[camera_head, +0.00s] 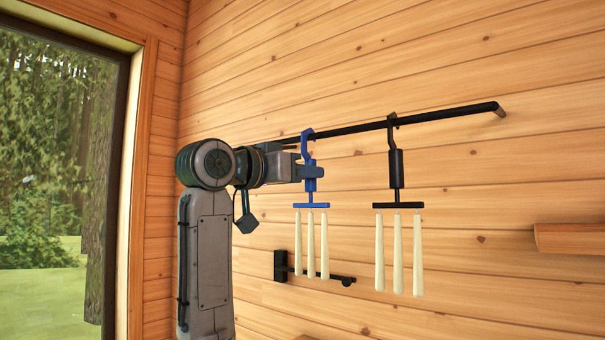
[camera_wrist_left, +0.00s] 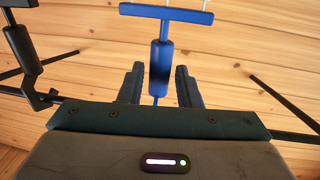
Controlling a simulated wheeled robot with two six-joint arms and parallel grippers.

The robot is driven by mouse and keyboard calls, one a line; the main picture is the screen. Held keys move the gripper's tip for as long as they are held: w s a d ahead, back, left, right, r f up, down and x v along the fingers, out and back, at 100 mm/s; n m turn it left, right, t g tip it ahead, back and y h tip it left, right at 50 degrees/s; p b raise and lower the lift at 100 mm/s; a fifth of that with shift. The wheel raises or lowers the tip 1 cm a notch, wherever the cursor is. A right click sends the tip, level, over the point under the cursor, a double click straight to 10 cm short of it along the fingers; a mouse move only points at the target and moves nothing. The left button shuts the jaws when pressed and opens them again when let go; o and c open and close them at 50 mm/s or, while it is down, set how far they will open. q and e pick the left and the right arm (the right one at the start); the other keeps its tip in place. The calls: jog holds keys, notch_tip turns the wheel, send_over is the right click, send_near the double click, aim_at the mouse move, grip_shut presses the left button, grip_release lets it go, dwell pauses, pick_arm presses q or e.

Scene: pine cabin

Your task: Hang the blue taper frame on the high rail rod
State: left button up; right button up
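The blue taper frame (camera_head: 311,184) is upright with several pale tapers below its crossbar. Its hook (camera_head: 306,140) overlaps the high rail rod (camera_head: 350,129) and looks to be over it, left of the black frame; contact is too small to tell. My left gripper (camera_head: 314,171) is at the blue frame's handle. In the left wrist view the fingers (camera_wrist_left: 160,82) stand on either side of the blue handle (camera_wrist_left: 161,60), with a gap visible on each side, so it is open. The hook is hidden there. My right gripper is not in view.
A black taper frame (camera_head: 396,170) hangs on the same rod to the right, with free rod beyond it. A lower short black rail (camera_head: 325,276) is on the wall beneath. A wooden ledge (camera_head: 570,239) is at the right, a window (camera_head: 55,170) at the left.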

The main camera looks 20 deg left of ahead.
pick_arm(q)
jog(key=shift+o, duration=1.2)
jog(key=b+v, duration=0.4)
jog(key=v, duration=0.7)
jog(key=shift+b, duration=0.3)
